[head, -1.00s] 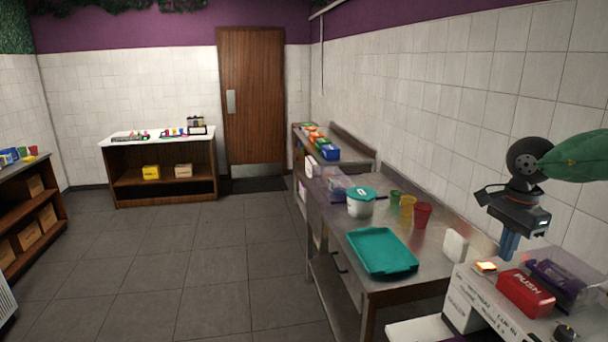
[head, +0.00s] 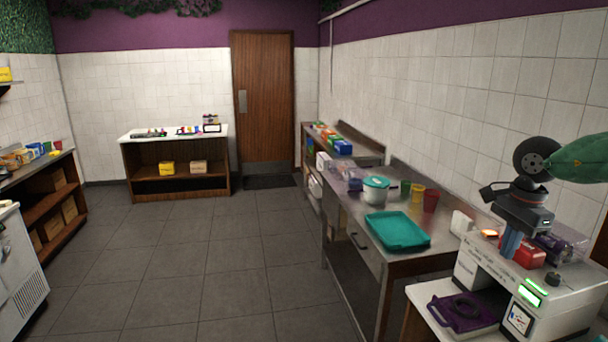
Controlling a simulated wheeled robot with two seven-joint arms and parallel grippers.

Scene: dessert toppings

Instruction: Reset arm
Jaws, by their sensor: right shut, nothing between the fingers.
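My right gripper (head: 511,243) hangs at the right of the head view, pointing down, with its blue fingers together and nothing held between them. It is in front of the white machine with the red box on it, and I cannot tell the gap between them. My right arm comes in from the right edge. My left gripper is out of view.
A steel counter on the right bears a teal tray (head: 397,231), a teal-lidded tub (head: 375,191) and a red cup (head: 431,201). The white machine (head: 560,297) stands nearer, with a purple item (head: 462,311) beside it. Open floor (head: 220,250) lies at the middle and left.

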